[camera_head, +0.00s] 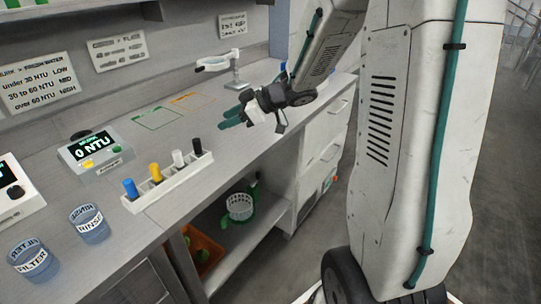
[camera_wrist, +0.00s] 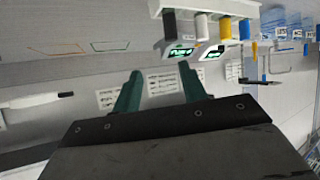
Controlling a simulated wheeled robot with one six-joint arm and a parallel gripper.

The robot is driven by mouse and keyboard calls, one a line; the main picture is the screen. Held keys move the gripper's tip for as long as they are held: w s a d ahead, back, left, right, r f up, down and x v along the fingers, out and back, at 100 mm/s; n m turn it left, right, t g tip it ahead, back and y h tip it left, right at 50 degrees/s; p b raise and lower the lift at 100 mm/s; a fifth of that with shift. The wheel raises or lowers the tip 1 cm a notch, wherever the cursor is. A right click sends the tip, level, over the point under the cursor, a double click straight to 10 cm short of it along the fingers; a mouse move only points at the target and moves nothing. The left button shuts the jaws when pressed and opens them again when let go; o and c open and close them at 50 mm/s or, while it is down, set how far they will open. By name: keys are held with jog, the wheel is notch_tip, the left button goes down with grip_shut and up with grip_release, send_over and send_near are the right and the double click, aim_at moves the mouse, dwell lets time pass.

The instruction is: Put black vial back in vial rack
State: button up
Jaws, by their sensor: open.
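The white vial rack (camera_head: 168,184) stands on the counter near its front edge. The black vial (camera_head: 197,146) stands upright at the rack's right end and looks seated in it. The white, yellow and blue vials stand in the same rack to its left. In the wrist view, the black vial (camera_wrist: 170,25) hangs at the left end of the rack (camera_wrist: 230,6), near the top edge. My gripper (camera_head: 227,118) is above the counter, right of and beyond the rack, apart from it. Its teal fingers (camera_wrist: 160,70) are apart with nothing between them.
A turbidity meter (camera_head: 95,150) reading 0 NTU stands behind the rack. A rinse cup (camera_head: 88,224) and a filter cup (camera_head: 34,257) stand at the left. A magnifier stand (camera_head: 236,86) is behind my gripper. Orange and green outlined areas mark clear counter. A shelf below holds a basket (camera_head: 240,207).

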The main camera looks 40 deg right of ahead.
jog(key=d+r+m+t+h, duration=0.4)
jog(key=r+h, duration=0.4)
jog(key=s+d+r+m+g+h, duration=0.2)
jog(key=s+m+h, duration=0.2)
jog(key=s, duration=0.2)
jog(key=s+a+f+m+g+y, duration=0.1)
jog(key=s+a+g, duration=0.3)
jog(key=s, duration=0.9)
jog(key=s+a+f+g+y, duration=0.2)
jog(key=s+a+g, duration=0.3)
jog(key=s, duration=0.8)
jog(key=a+f, duration=0.1)
jog(key=a, duration=0.1)
jog(key=shift+s+a+f+m, duration=0.3)
jog(key=shift+s+f+m, duration=0.05)
jog(key=shift+f+m, duration=0.05)
